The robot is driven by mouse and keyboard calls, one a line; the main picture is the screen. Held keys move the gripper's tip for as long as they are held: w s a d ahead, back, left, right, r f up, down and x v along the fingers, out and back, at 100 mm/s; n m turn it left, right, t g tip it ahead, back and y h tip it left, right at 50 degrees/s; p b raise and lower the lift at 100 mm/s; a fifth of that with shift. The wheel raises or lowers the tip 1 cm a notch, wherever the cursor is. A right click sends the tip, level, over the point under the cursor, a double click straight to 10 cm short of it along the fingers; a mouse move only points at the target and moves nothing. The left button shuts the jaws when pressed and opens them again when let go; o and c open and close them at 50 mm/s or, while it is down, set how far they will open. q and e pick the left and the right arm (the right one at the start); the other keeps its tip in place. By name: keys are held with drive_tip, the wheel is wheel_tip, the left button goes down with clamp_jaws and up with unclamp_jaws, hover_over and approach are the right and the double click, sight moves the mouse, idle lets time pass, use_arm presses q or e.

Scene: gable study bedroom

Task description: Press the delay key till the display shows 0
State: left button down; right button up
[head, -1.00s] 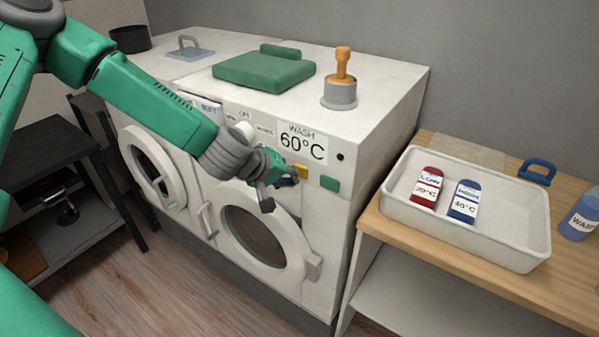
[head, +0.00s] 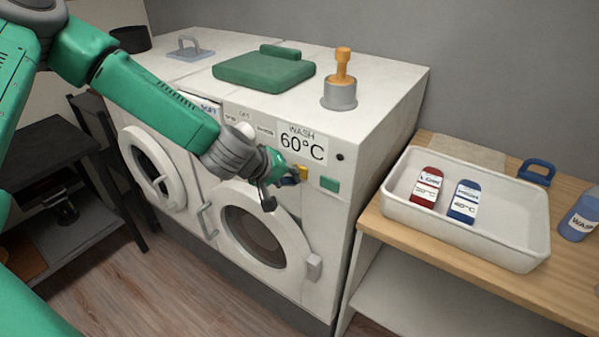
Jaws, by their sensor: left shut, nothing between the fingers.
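The washer's display (head: 301,144) on the front of the white machine reads WASH 60°C. Below it a yellow key (head: 303,173) and a green key (head: 329,184) show, with no readable label, so I cannot tell which is the delay key. A dark blue part (head: 290,180) shows beside the yellow key, partly behind the fingers. My left gripper (head: 282,187) is shut and empty, just in front of the panel at the left of the yellow key. I cannot tell whether it touches a key. My right gripper is out of view.
The round washer door (head: 262,236) lies below the gripper. At right, a white tray (head: 530,222) holds red and blue labelled packs on a wooden bench.

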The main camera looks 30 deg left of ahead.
use_arm(q)
drive_tip(key=shift+w, duration=0.55)
idle(0.8)
drive_tip(key=shift+s, duration=0.8)
drive_tip(key=s+p, duration=0.1)
drive_tip(key=s, duration=0.4)
drive_tip(key=shift+a, duration=0.2)
idle(0.6)
